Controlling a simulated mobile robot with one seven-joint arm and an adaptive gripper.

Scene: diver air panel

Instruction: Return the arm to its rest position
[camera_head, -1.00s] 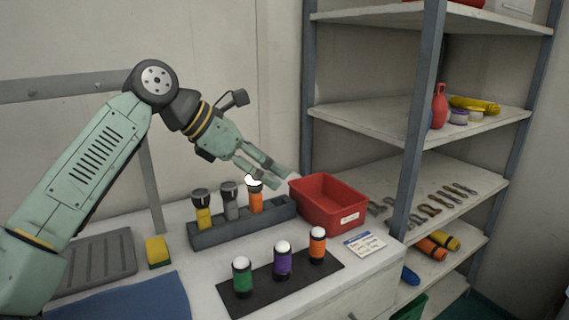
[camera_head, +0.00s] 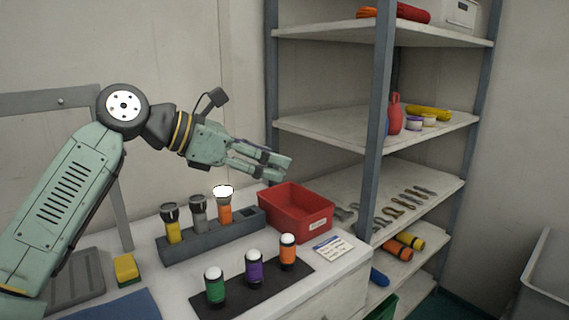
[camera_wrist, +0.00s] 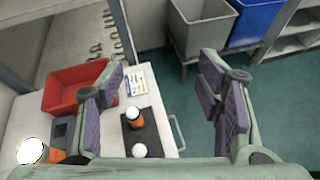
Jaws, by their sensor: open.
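My gripper (camera_head: 270,166) is open and empty, raised above the table near the red bin (camera_head: 318,230). In the wrist view its two fingers stand wide apart (camera_wrist: 168,105), with nothing between them but the floor and table edge further off. My arm reaches in from the left of the head view, bent at the elbow, with the forearm sloping slightly down to the right. The gripper touches nothing that I can see.
A grey rack (camera_head: 205,244) holds yellow, grey and orange torches. Green, purple and orange canisters stand on a dark mat (camera_head: 238,297). Shelving (camera_head: 378,130) rises close behind the gripper. Bins (camera_wrist: 202,25) stand over open floor in the wrist view.

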